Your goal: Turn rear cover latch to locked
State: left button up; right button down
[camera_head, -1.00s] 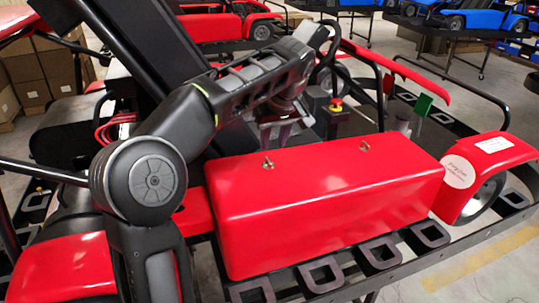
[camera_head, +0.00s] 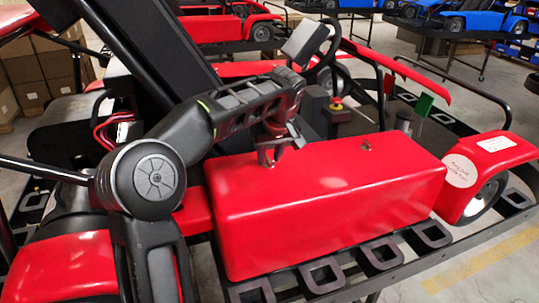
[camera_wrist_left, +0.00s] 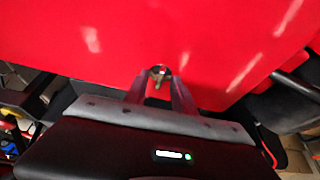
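The red rear cover (camera_head: 330,215) is a long box at the back of the kart. One small metal latch (camera_head: 366,146) stands on its top at the right. The other latch, at the left, is mostly hidden by my left gripper (camera_head: 270,158) in the head view. In the left wrist view this latch (camera_wrist_left: 158,74) shows between the tips of my left gripper (camera_wrist_left: 160,82), whose fingers stand apart on either side of it. I cannot tell whether a finger touches it. My right gripper is not in view.
The black kart frame (camera_head: 345,280) runs along the cover's near side. A red fender (camera_head: 492,165) with a wheel is at the right. The steering wheel (camera_head: 325,50) and a grey box (camera_head: 306,40) are behind the gripper. Other karts stand further back.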

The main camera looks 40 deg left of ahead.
pick_arm(q)
grip_shut()
dwell(0.3)
jog(key=shift+m, duration=0.3)
jog(key=shift+s+a+m+t+h+b, duration=0.1)
jog(key=shift+m+t+h+b, duration=0.5)
jog(key=shift+m, duration=0.6)
jog(key=m, duration=0.3)
jog(key=shift+a+r+h, duration=0.1)
jog(key=shift+a+h, duration=0.05)
jog(key=shift+h, duration=0.25)
jog(key=m+h, duration=0.1)
jog(key=m, duration=0.3)
jog(key=shift+s+a+t+p, duration=0.1)
jog(key=shift+a+t+p, duration=0.05)
jog(key=shift+t+p, duration=0.2)
jog(key=m+h, duration=0.1)
jog(key=m, duration=0.1)
jog(key=m+h+p, duration=0.1)
jog(key=shift+a+m, duration=0.2)
jog(key=shift+m, duration=0.2)
jog(key=shift+a+m+h+p, duration=0.15)
jog(key=shift+m+h+p, duration=0.5)
jog(key=shift+m, duration=1.45)
